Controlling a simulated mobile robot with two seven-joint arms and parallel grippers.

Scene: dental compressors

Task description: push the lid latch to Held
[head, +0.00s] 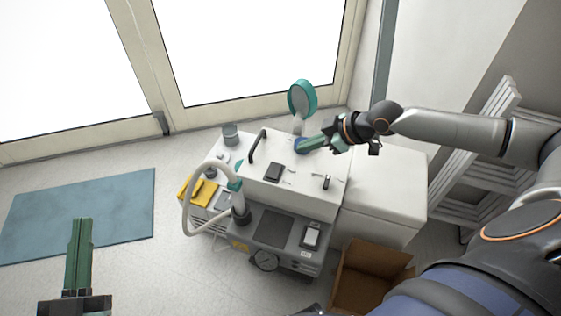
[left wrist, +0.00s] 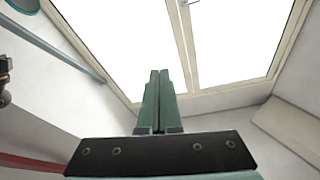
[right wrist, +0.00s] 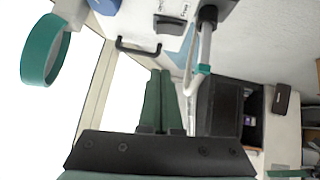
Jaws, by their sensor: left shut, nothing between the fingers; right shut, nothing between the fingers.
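The white machine (head: 252,192) stands in the middle of the head view. On its white top is a dark block (head: 275,172) with small print beside it, also in the right wrist view (right wrist: 169,25). A small dark lever (head: 326,183) sits further right on the top. I cannot tell which of these is the lid latch, and its setting is unreadable. My right gripper (head: 303,146) is shut and empty over the back of the top, close to a blue round part (head: 298,148); contact is unclear. My left gripper (head: 82,221) is shut and empty, well left of the machine.
A black handle (head: 257,145) rises from the top's left side. A teal-rimmed round mirror or lamp (head: 302,98) stands behind. A pale hose (head: 188,205) loops at the left. A cardboard box (head: 370,278) is at front right. The floor around the blue mat (head: 120,205) is clear.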

